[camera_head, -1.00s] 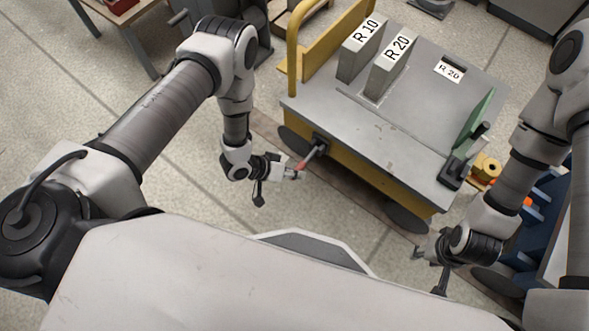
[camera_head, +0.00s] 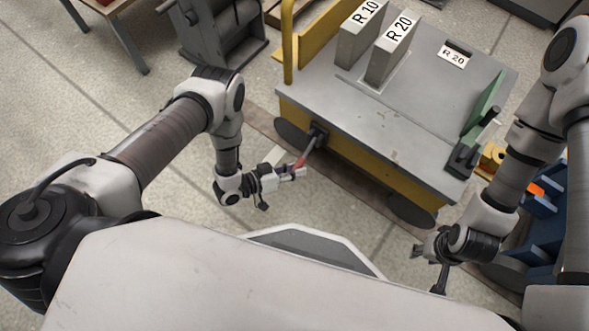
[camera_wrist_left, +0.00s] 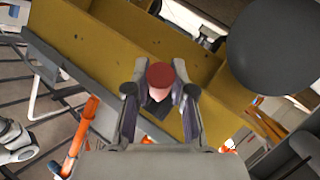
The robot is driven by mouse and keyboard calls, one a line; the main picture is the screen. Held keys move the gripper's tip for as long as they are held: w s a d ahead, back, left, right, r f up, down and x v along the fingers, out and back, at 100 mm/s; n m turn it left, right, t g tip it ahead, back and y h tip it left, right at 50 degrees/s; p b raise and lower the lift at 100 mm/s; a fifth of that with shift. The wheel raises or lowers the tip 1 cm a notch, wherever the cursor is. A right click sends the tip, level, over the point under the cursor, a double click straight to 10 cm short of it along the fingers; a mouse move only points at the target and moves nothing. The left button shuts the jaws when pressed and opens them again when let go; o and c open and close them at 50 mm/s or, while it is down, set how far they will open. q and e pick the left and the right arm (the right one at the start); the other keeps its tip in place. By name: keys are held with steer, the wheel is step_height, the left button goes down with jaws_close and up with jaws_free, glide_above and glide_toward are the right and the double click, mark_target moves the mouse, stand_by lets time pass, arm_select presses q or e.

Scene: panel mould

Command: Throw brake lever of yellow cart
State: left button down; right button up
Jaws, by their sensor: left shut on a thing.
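The yellow cart (camera_head: 366,165) has a grey top and stands in front of me in the head view. Its brake lever (camera_head: 309,148) is a dark rod with a red grip, sticking out from the cart's near side and slanting down to the left. My left gripper (camera_head: 293,172) is shut on the red grip. In the left wrist view the round red end of the lever (camera_wrist_left: 160,76) shows between the fingers, in front of the yellow cart side (camera_wrist_left: 85,42). My right gripper (camera_head: 421,250) hangs away from the lever at the lower right; its jaws are too small to judge.
Two grey plates marked R 10 (camera_head: 358,32) and R 20 (camera_head: 392,50) stand on the cart top. A green part (camera_head: 485,105) stands at its right edge. Blue bins (camera_head: 545,225) are at the right. A grey machine (camera_head: 222,40) stands behind left.

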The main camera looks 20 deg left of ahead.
arm_select(q)
steer(key=c, duration=1)
jaws_free()
steer(key=shift+f, duration=0.1)
steer(key=shift+o, duration=0.2)
steer(key=v, duration=1.2)
steer(key=shift+w, duration=0.15)
